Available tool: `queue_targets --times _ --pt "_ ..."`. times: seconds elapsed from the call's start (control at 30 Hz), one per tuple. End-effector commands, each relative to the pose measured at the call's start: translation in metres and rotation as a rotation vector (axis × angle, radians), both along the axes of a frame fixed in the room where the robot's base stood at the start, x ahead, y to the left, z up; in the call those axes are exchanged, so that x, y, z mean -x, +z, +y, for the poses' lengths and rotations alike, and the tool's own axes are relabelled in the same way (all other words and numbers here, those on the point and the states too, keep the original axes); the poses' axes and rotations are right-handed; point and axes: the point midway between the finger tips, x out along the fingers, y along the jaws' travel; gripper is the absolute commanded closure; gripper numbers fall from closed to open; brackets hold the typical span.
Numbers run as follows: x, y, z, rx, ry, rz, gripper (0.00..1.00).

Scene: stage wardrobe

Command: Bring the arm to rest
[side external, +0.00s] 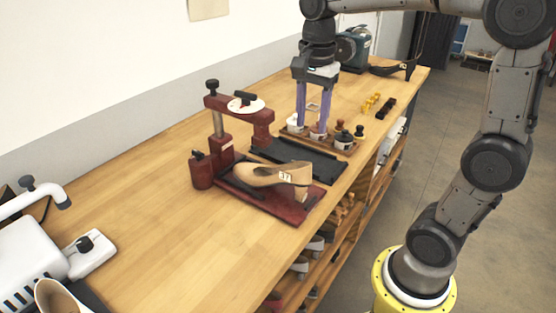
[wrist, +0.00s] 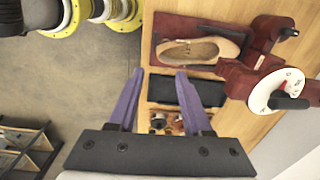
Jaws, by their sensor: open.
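My gripper (side external: 313,128) has two purple fingers and points down over the wooden tray of small knobbed pieces (side external: 320,142). In the wrist view my gripper (wrist: 158,72) has its fingers spread apart with nothing between them. In the side view the fingertips overlap the tray's pieces, so I cannot tell whether they touch. My arm reaches in from the right, with its yellow base on the floor.
A beige shoe (side external: 272,174) marked 37 lies on the dark red press (side external: 265,203). A black mat (side external: 283,156) lies between press and tray. A green machine (side external: 352,48) and a black shoe (side external: 398,68) stand behind.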

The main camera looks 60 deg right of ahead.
Motion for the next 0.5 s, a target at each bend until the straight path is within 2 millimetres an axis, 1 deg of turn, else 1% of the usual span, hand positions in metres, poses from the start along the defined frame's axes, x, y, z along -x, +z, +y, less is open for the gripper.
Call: queue_targets --times 0.03,0.1,0.17,0.2,0.27,0.3,0.4,0.5 --pt "0.013 0.010 0.009 0.005 0.021 -0.034 0.50" --pt "0.033 0.017 0.020 0.015 0.084 -0.086 0.50" --pt "0.053 0.019 0.029 0.029 0.187 -0.136 0.50" --pt "0.065 0.019 0.034 0.042 0.271 -0.171 0.50" --pt "0.084 0.016 0.042 0.066 0.413 -0.221 0.50" --pt "0.095 0.011 0.046 0.088 0.516 -0.255 0.50" --pt "0.119 -0.002 0.053 0.152 0.776 -0.323 0.50" --pt "0.133 -0.018 0.057 0.223 1.014 -0.364 0.50"
